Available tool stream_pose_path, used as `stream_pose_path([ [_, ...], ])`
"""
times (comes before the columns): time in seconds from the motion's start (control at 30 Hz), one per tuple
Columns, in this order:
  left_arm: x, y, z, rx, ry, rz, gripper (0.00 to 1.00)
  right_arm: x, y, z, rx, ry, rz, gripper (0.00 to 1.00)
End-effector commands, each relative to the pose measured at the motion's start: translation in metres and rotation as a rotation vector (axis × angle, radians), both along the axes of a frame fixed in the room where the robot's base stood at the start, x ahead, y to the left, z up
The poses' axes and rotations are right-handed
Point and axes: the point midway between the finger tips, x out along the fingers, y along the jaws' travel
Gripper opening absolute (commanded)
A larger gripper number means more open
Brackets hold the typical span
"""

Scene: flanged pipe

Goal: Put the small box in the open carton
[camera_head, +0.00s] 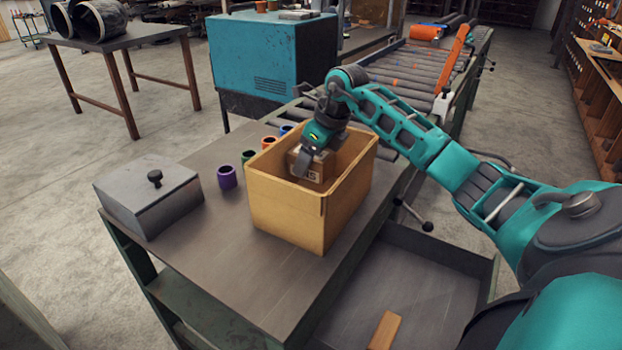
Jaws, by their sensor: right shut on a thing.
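The open carton (290,216) is a tan, open-topped box standing on the metal workbench. The small box (313,172) is brown with dark print on its side. It is inside the carton's opening, below the rim at the near side. My right gripper (305,160) reaches down into the carton from above and is shut on the small box. Its fingers partly cover the box. The carton's front wall hides the underside of the small box, so I cannot tell whether it touches the carton floor. My left gripper is not in view.
A grey metal box with a black knob (150,196) stands left on the bench (225,280). An open drawer (365,300) below right holds a wooden block (385,330). A roller conveyor (405,72) runs behind.

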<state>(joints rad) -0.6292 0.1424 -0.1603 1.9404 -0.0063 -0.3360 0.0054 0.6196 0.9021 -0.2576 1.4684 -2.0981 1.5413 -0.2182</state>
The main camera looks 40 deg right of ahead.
Motion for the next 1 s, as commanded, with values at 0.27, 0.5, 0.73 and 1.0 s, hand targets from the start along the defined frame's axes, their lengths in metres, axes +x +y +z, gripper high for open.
stream_pose_path([
  [0.27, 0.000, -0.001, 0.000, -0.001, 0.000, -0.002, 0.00, 0.000, 0.000, -0.023, 0.001, -0.002, -0.001, 0.26],
  [0.5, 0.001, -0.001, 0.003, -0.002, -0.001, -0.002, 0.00, 0.001, 0.000, -0.055, 0.001, -0.003, -0.001, 0.26],
  [0.73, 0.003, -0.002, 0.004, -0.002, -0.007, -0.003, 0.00, 0.001, 0.000, -0.056, -0.001, -0.004, 0.000, 0.26],
  [1.0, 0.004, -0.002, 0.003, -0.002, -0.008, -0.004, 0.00, 0.000, 0.000, -0.059, -0.001, -0.001, 0.000, 0.82],
])
